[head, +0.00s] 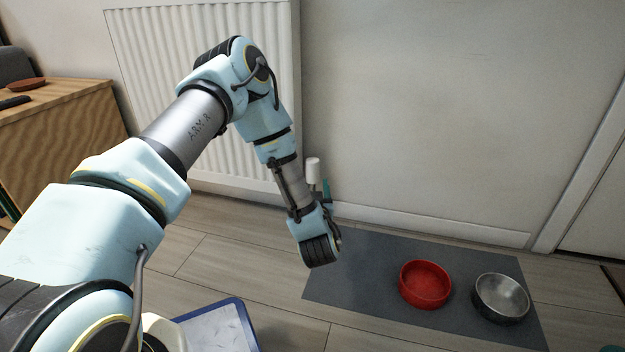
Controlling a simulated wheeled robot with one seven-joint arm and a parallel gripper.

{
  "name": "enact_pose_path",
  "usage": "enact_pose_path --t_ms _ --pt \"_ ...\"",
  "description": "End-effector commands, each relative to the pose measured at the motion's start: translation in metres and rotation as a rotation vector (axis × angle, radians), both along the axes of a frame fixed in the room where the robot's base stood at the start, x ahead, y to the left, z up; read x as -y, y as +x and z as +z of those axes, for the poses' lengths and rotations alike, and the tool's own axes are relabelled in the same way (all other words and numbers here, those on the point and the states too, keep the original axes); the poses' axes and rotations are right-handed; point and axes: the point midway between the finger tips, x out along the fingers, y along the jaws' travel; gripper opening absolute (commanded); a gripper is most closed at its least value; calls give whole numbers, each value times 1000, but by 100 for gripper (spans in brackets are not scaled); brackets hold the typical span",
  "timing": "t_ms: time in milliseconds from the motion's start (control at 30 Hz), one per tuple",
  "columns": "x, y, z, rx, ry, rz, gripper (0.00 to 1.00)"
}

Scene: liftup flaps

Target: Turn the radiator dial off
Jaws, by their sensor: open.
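The white radiator (160,45) is mounted on the wall behind my arm. Its white cylindrical dial (313,172) stands upright by the radiator's lower right corner. My gripper (328,190) is at the end of my bent arm, close beside the dial, just below and to its right in the picture. Only a small teal and dark part of the gripper shows behind the wrist. The jaws are open, and I cannot tell whether they touch the dial or are around it. The wrist hides the lower part of the dial and its valve.
A grey mat (370,285) on the wooden floor holds a red bowl (425,285) and a metal bowl (500,298). A blue-rimmed tray (222,325) lies at the bottom. A wooden cabinet (65,130) stands left. A skirting board (430,223) runs along the wall.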

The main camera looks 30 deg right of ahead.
Motion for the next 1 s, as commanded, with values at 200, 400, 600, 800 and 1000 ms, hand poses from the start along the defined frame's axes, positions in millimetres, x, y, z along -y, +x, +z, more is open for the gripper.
enact_pose_path --t_ms 200,400,600,800,1000 --pt "4 4 -6 27 -11 17 63" --pt "18 36 -8 29 -13 18 63" --pt "32 69 -7 28 -12 17 63" --pt "41 88 -6 25 -10 15 63" --pt "44 94 -4 25 -9 14 63"
